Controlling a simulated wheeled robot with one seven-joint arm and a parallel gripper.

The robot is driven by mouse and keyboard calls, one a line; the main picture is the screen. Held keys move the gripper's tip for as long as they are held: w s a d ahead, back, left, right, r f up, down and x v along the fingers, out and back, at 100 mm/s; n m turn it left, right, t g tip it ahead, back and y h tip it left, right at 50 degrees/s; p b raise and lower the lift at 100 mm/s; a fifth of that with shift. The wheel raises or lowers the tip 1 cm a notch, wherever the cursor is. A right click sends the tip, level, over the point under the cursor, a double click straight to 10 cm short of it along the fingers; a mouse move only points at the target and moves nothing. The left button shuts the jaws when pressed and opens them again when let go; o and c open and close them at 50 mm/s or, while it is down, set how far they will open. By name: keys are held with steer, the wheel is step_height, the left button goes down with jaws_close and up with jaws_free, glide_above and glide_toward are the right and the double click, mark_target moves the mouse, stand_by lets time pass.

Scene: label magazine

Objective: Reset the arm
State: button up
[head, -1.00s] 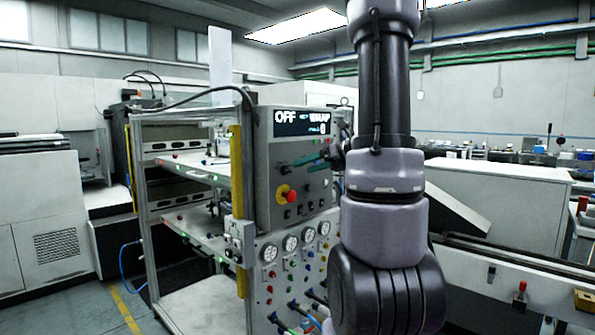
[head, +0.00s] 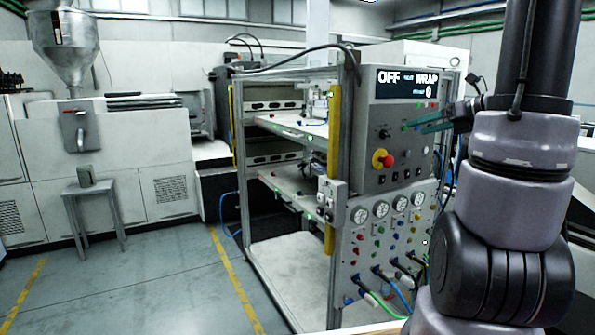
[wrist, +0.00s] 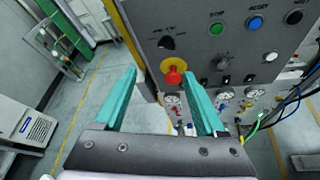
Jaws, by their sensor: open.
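My gripper is open and empty; in the wrist view (wrist: 160,95) its two teal fingers stand wide apart, with the red emergency stop button (wrist: 173,75) on its yellow base showing between them. In the head view my gripper (head: 418,126) is seen side-on in front of the control panel (head: 368,150), right of the red and yellow button (head: 384,159). I cannot tell whether it touches the panel. My arm fills the right side of the head view. The panel's display (head: 408,82) reads OFF and WRAP.
A metal frame with shelves (head: 297,130) stands left of the panel. Gauges (head: 381,209) and hoses sit below it. A hopper (head: 68,40) tops a white machine at the left, with a small grey stool (head: 90,200) before it. The floor (head: 170,280) between is clear.

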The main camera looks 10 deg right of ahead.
steer(key=s+a+r+n+g+h, duration=0.1)
steer(key=s+a+n+g+h, duration=0.1)
steer(key=s+a+n, duration=0.6)
steer(key=s+a+r+n+g+h, duration=0.2)
steer(key=s+a+n, duration=0.6)
steer(key=n, duration=1.4)
steer(key=a, duration=0.3)
steer(key=shift+s+a+g+h, duration=0.3)
steer(key=shift+s+h, duration=0.1)
